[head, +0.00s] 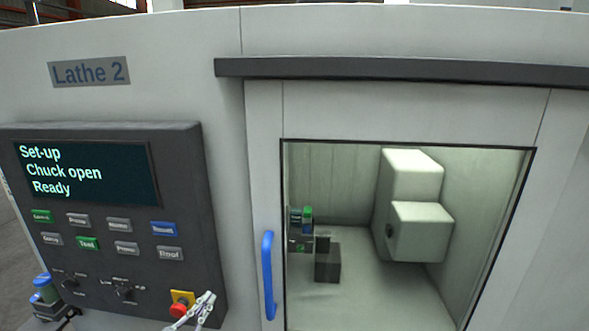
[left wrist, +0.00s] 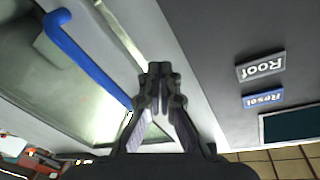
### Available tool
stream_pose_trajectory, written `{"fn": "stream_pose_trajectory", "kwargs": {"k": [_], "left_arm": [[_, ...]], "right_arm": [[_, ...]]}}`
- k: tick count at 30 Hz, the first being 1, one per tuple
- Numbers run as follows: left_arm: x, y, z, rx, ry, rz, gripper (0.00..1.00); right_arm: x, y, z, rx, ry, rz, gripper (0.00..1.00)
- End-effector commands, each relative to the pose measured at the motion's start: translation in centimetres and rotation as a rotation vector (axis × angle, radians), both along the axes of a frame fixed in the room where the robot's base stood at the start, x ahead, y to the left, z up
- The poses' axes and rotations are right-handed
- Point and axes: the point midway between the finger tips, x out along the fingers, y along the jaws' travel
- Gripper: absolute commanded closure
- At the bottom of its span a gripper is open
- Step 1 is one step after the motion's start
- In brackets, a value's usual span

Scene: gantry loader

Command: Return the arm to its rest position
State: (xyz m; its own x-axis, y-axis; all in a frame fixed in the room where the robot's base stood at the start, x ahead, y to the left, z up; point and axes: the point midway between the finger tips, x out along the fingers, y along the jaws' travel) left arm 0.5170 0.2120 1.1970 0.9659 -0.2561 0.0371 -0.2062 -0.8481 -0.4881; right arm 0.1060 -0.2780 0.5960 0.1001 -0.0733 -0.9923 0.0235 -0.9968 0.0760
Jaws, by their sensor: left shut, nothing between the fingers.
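My left gripper (head: 207,297) shows at the bottom edge of the head view, in front of the lower right corner of the control panel (head: 185,225), beside the red emergency button (head: 179,310). In the left wrist view the left gripper (left wrist: 160,75) has its fingertips together with nothing between them. In that view it is between the blue door handle (left wrist: 85,58) and the panel's Roof (left wrist: 261,66) and Reset (left wrist: 263,98) buttons. I cannot tell its distance from the machine face. My right gripper is in neither view.
The blue handle (head: 268,275) stands upright at the left of the lathe window (head: 410,295). A pale block-shaped unit (head: 420,230) and a dark block (head: 327,265) show behind the glass. The panel screen (head: 85,172) reads "Set-up, Chuck open, Ready".

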Motion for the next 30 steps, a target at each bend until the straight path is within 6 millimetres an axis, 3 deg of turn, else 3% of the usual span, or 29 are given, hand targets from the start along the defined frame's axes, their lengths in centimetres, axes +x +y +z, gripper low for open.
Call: {"fn": "stream_pose_trajectory", "kwargs": {"k": [3, 7, 12, 19, 20, 21, 26, 30], "left_arm": [[-2.8, -1.4, -6.5, -0.029, 0.364, 0.020, 1.00], [-6.8, -0.8, -11.5, -0.058, 0.681, 0.117, 1.00], [-12.3, 0.7, -15.1, -0.100, 0.976, 0.279, 1.00], [-19.8, 2.7, -17.1, -0.160, 1.280, 0.531, 1.00], [-20.4, 2.9, -17.9, -0.165, 1.307, 0.556, 1.00], [-19.8, 3.1, -20.0, -0.162, 1.309, 0.552, 1.00], [-18.9, 3.7, -26.9, -0.157, 1.330, 0.558, 1.00], [-19.0, 4.3, -33.8, -0.157, 1.354, 0.566, 1.00]], "right_arm": [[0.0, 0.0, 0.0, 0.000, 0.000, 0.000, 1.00], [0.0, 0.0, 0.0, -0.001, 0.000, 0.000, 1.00], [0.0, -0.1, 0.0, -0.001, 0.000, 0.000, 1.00], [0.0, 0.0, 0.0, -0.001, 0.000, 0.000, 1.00], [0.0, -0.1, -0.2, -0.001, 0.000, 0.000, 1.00], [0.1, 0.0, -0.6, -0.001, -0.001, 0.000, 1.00], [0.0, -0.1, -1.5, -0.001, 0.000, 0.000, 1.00], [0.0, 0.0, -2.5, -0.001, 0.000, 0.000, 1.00]]}}
